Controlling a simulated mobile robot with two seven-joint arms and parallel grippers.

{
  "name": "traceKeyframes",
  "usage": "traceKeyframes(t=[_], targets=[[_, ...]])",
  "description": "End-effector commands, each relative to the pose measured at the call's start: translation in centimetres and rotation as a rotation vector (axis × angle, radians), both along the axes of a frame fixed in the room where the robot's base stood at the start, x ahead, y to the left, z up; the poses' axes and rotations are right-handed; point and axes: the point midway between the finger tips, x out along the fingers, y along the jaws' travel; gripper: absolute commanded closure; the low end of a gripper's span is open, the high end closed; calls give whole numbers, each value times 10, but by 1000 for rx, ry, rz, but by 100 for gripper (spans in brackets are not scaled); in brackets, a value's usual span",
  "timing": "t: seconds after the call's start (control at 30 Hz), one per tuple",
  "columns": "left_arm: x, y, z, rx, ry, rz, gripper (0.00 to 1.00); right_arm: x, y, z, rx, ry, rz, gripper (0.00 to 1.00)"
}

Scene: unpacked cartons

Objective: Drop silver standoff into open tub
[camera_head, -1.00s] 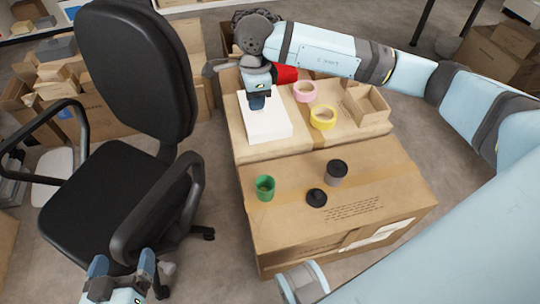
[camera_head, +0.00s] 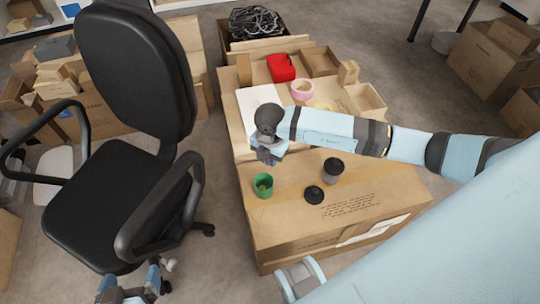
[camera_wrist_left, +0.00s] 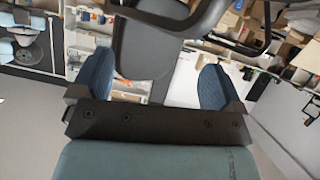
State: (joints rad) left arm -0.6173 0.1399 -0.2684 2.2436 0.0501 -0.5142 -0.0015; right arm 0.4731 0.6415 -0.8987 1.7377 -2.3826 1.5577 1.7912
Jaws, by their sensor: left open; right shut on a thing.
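A green tub (camera_head: 263,185), open at the top, stands on the front carton (camera_head: 290,235). A grey tub (camera_head: 333,170) with a black top stands to its right. A flat black lid (camera_head: 314,195) lies between them. My right gripper (camera_head: 268,161) is above the carton, just behind the green tub in the picture. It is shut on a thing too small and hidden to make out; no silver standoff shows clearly. My left gripper (camera_head: 130,282) is open and empty at the lower left, and its two blue fingers stand apart in the left wrist view (camera_wrist_left: 155,88).
Behind are a white box (camera_head: 258,97), a red item (camera_head: 281,67), a pink tape roll (camera_head: 302,89) and a mostly hidden yellow roll (camera_head: 322,106). A black office chair (camera_head: 125,205) stands close on the left. The front carton's right side is clear.

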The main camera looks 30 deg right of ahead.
Motion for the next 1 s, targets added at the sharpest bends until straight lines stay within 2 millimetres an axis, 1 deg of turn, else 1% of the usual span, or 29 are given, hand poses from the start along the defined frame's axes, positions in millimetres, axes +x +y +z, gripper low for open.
traceKeyframes(t=[0.13,0.23,0.27,0.3,0.33,0.4,0.7,0.83,1.0], targets=[[1,-1,-8,-8,-8,0,7,-1,0,-13,-1,0,-24,100],[4,-5,-5,-34,-49,-4,7,-1,0,-26,-1,1,-22,100],[7,-7,0,-45,-72,-7,7,-1,0,-30,-1,1,-22,100],[13,-12,20,-65,-129,-20,7,-1,0,-30,-1,0,-22,100],[17,-15,29,-78,-160,-27,7,-1,0,-32,-1,1,-21,100],[20,-20,38,-103,-203,-34,7,-1,0,-37,-1,1,-21,100],[27,-35,71,-202,-353,-59,7,-1,0,-56,-1,1,-20,100],[27,-38,80,-225,-388,-65,7,-1,0,-60,-1,1,-20,100],[27,-40,85,-238,-407,-69,7,-1,0,-61,-1,1,-20,100]])
